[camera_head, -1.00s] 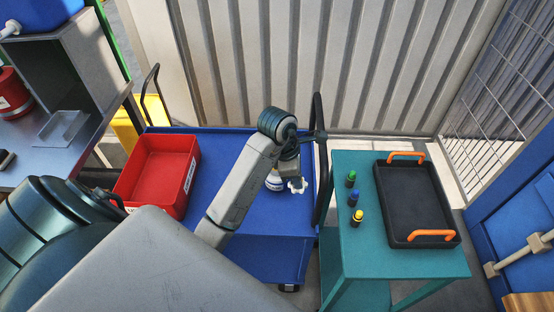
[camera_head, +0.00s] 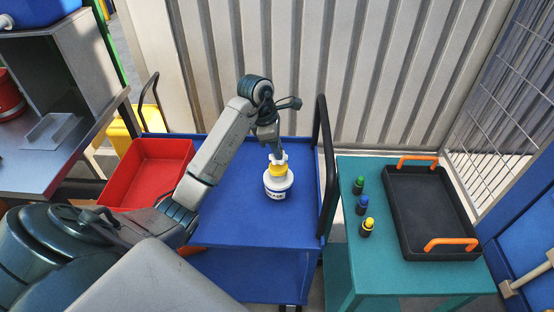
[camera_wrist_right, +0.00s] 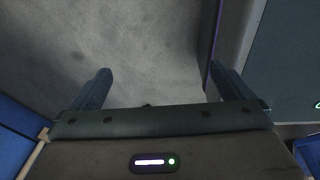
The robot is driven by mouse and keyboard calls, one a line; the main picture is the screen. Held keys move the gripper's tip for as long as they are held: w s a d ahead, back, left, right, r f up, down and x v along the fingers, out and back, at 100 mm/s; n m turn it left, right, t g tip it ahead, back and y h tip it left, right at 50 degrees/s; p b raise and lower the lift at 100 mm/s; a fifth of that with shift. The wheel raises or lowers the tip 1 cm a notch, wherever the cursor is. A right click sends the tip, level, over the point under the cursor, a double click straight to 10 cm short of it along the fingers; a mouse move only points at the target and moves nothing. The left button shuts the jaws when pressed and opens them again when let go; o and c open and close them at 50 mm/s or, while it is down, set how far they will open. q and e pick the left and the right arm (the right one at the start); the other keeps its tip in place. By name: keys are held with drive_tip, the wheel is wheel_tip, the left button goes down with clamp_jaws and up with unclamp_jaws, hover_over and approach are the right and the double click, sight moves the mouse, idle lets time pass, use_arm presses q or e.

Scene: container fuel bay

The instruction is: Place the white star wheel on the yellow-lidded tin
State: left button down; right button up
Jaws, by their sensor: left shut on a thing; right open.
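The yellow-lidded tin (camera_head: 278,189), white with a dark printed label, stands upright on the blue cart. Its yellow lid (camera_head: 277,170) shows above a wide white shoulder. My left gripper (camera_head: 276,154) points down over the tin and is shut on the white star wheel (camera_head: 279,159). The wheel is right at the top of the lid; I cannot tell whether it touches. The gripper partly hides the wheel. My right gripper (camera_wrist_right: 159,72) is open and empty in the right wrist view, over grey floor.
The blue cart (camera_head: 240,220) has a red bin (camera_head: 150,178) at its left and a black handle (camera_head: 326,165) close right of the tin. A teal table (camera_head: 400,275) holds three small colour-capped bottles and a black tray (camera_head: 430,215) with orange handles.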

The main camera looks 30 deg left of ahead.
use_arm(q)
wheel_tip(320, 180, down, 2)
drive_tip(key=shift+s+f+p, duration=0.1)
drive_tip(key=shift+p, duration=0.5)
drive_tip(key=shift+f, duration=0.6)
drive_tip(key=c, duration=1.3)
unclamp_jaws()
drive_tip(key=shift+o, duration=0.2)
drive_tip(key=shift+r, duration=0.4)
drive_tip(key=b+v, duration=0.1)
drive_tip(key=v, duration=0.2)
drive_tip(key=shift+a+r, duration=0.1)
drive_tip(key=p+v, duration=0.5)
drive_tip(key=v, duration=0.3)
drive_tip(key=shift+r, duration=0.2)
use_arm(e)
drive_tip(key=shift+s+d+r, duration=0.15)
drive_tip(key=shift+s+r, duration=0.15)
drive_tip(key=shift+r, duration=0.55)
drive_tip(key=shift+s+d+r, duration=0.15)
drive_tip(key=shift+s+r, duration=0.2)
drive_tip(key=shift+r, duration=0.45)
drive_tip(key=shift+s+d+r, duration=0.15)
drive_tip(key=shift+s+r, duration=0.15)
drive_tip(key=shift+r, duration=0.55)
